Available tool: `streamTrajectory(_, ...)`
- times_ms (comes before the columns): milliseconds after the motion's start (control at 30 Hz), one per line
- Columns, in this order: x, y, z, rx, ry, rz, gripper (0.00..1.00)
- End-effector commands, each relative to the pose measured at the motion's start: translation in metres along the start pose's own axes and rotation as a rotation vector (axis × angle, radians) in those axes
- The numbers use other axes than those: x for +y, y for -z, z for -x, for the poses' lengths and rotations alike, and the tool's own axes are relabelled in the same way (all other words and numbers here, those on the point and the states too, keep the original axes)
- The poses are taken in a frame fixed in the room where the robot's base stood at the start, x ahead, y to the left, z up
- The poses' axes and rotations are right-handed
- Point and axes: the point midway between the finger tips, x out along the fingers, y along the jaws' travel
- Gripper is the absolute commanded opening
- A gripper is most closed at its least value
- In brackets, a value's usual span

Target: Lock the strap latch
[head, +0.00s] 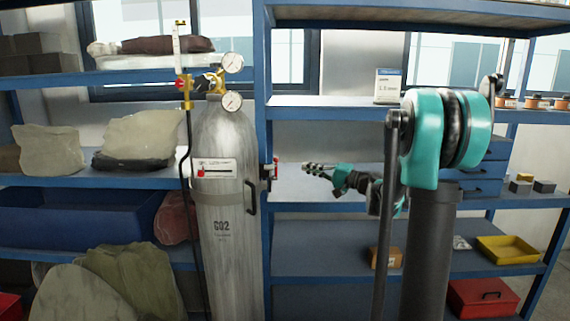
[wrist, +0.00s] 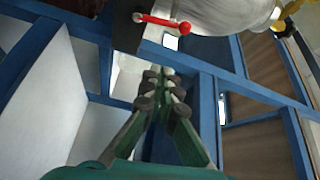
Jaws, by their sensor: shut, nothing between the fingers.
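The strap latch shows as a small red lever (head: 276,167) on a dark bracket at the right side of a grey CO2 cylinder (head: 222,260). In the wrist view the red lever (wrist: 162,20) lies across a dark plate near the top, with a red ball at its right end. My gripper (head: 308,168) is to the right of the lever, at about its height, with a gap between them. In the wrist view my gripper (wrist: 162,77) is shut and empty, its fingertips below the lever and apart from it.
Blue shelf racks (head: 262,60) stand around the cylinder, with a blue upright close beside the latch. Gauges (head: 232,62) and a yellow valve top the cylinder. A dark hose (head: 187,140) runs down its left side. A yellow tray (head: 507,249) sits on a lower right shelf.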

Motion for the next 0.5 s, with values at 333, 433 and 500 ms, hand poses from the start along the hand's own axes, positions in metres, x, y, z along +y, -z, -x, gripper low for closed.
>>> streamTrajectory(333,-0.0041,0.0061,-0.0001,0.006,0.022,-0.005,0.0)
streamTrajectory(433,-0.004,0.0059,-0.0012,0.006,0.022,-0.005,0.0)
streamTrajectory(500,-0.0041,0.0056,-0.0048,0.005,0.022,-0.005,0.0)
